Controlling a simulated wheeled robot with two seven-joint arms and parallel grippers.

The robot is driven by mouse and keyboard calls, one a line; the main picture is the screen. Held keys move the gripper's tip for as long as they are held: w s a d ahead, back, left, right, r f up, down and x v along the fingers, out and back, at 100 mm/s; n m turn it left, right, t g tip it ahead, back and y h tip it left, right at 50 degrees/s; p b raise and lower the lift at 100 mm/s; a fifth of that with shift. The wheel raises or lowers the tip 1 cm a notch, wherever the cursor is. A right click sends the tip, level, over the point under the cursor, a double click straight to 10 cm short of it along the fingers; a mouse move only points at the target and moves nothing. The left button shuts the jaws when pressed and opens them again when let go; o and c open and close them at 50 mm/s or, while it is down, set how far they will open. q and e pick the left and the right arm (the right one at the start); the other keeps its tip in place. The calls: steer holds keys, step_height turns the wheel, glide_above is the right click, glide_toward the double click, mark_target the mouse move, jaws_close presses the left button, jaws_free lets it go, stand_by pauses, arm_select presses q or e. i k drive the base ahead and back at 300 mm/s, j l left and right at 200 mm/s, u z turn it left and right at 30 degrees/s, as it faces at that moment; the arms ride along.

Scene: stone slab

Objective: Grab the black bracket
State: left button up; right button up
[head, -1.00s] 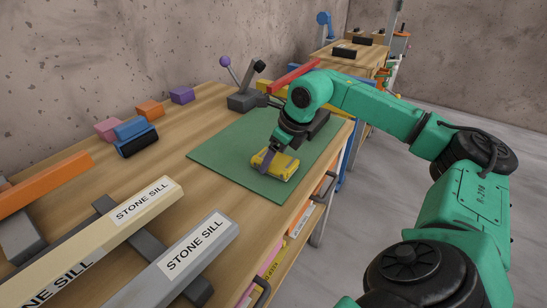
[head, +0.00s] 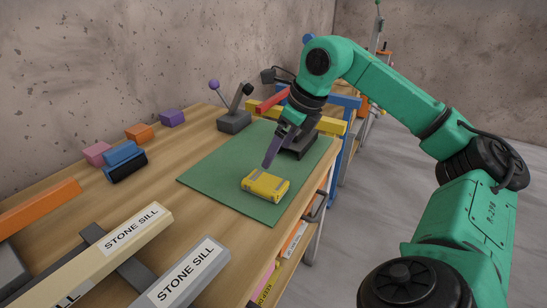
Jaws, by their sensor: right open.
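A black bracket (head: 305,147) lies at the far right part of the green mat (head: 215,168), partly hidden behind my right gripper. My right gripper (head: 270,162) has purple fingers pointing down over the mat. It is open and empty, in front of the bracket and just above and behind a yellow block (head: 265,185). I cannot tell whether a finger touches the bracket. My left gripper is out of view.
A grey lever box (head: 234,121) stands behind the mat. Red and yellow bars (head: 332,125) lie beyond the bracket. Blue, pink, orange and purple blocks (head: 172,118) line the back left. Stone sill bars (head: 180,275) fill the front left. The mat's left part is clear.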

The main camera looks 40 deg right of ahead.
mark_target(302, 142)
steer(key=k+l, duration=0.2)
steer(key=k, duration=0.3)
steer(key=k+l, duration=0.25)
steer(key=k, duration=0.2)
